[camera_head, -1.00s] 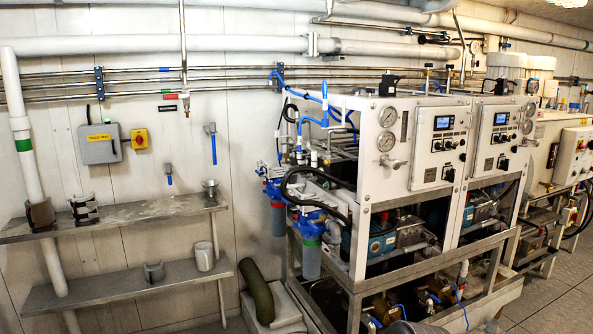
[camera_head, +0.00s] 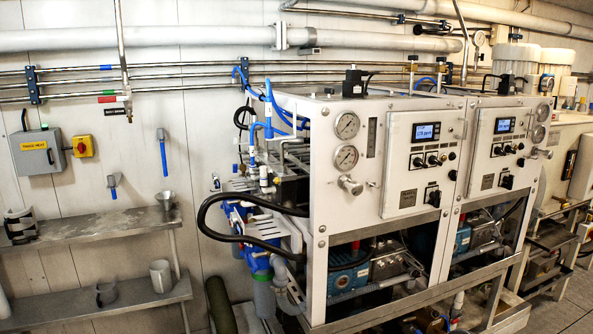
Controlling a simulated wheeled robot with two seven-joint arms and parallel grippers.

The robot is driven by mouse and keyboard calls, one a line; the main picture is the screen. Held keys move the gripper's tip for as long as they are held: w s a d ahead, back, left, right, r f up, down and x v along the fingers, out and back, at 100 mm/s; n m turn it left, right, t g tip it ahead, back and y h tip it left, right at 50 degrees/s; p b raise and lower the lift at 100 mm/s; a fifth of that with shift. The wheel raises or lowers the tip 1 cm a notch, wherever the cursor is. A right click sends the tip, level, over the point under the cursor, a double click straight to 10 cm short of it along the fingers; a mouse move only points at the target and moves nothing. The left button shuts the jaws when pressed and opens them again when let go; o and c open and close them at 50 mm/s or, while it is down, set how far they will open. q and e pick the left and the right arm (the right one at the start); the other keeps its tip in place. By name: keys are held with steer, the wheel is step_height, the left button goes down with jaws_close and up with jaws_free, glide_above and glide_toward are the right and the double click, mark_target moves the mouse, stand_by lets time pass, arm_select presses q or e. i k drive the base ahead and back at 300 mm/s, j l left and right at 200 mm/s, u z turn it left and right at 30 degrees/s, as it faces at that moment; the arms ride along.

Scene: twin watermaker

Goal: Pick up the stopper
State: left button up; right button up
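I cannot pick out a stopper with certainty in the head view. Small items stand on two wall shelves at the left. On the upper shelf (camera_head: 95,228) are a metal funnel-like piece (camera_head: 165,200) at its right end and a metal clamp-like piece (camera_head: 20,226) at its left. On the lower shelf (camera_head: 75,308) are a grey mug-like cup (camera_head: 160,276) and a small grey curved piece (camera_head: 106,293). Neither of my grippers is in view.
A white-framed watermaker unit (camera_head: 318,170) with gauges, panels and blue filter housings (camera_head: 263,290) fills the middle and right. A black hose (camera_head: 215,200) bulges from its left side. A dark green pipe (camera_head: 221,305) stands by the floor. Blue-handled items (camera_head: 163,155) hang on the wall.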

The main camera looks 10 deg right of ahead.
mark_target(264, 172)
steer(key=l, duration=0.15)
steer(key=j+z, duration=0.15)
steer(key=z, duration=0.3)
steer(key=i+j+z, duration=0.1)
steer(key=z, duration=0.3)
steer(key=j+z, duration=0.3)
steer(key=z, duration=0.15)
steer(key=j+z, duration=0.15)
steer(key=z, duration=0.3)
steer(key=k+j+z, duration=0.15)
steer(key=j, duration=0.3)
steer(key=k+j+z, duration=0.15)
steer(key=j, duration=0.35)
steer(key=k+j+z, duration=0.15)
steer(key=j, duration=0.3)
steer(key=k+j+z, duration=0.2)
steer(key=j, duration=0.2)
steer(key=k+j+z, duration=0.15)
steer(key=j, duration=0.25)
steer(key=k+j, duration=0.45)
steer(key=j, duration=0.15)
